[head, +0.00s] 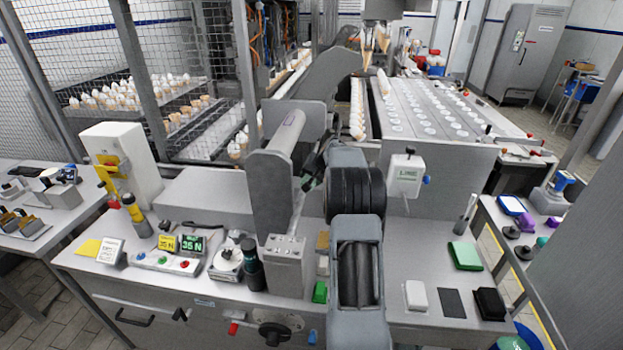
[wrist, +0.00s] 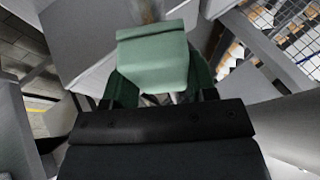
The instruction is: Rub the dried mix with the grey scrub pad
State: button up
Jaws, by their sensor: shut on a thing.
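My gripper (wrist: 160,82) is shut on a pale grey-green block in the wrist view, which looks like the scrub pad (wrist: 152,60). The pad sits between the two dark green fingers, its broad face towards the camera. Just beyond its top edge a small brownish streak (wrist: 148,12) shows on a grey surface; it may be the dried mix, and the pad covers part of that area. I cannot tell whether the pad touches the surface. In the head view my arm hides the gripper and the pad.
The bench front holds a white block (head: 416,295), a dark flat pad (head: 451,303), a black block (head: 490,303) and a green cloth-like pad (head: 465,256). A button box (head: 163,262) and a dark bottle (head: 252,264) stand left. A conveyor with cones runs behind.

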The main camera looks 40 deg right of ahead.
jog(key=shift+s+a+f+b, duration=0.2)
jog(key=shift+s+a+b, duration=0.55)
jog(key=shift+b, duration=0.2)
jog(key=s+a+b, duration=0.3)
jog(key=shift+s+a+r+b, duration=0.15)
jog(key=shift+s+a+b, duration=0.2)
jog(key=shift+s, duration=0.05)
notch_tip(320, 180, up, 5)
jog(key=s+d+p, duration=0.2)
jog(key=p, duration=0.1)
jog(key=shift+r, duration=0.15)
jog(key=shift+d, duration=0.15)
jog(key=r, duration=0.1)
jog(key=s+d+r+p, duration=0.1)
jog(key=shift+r, duration=0.3)
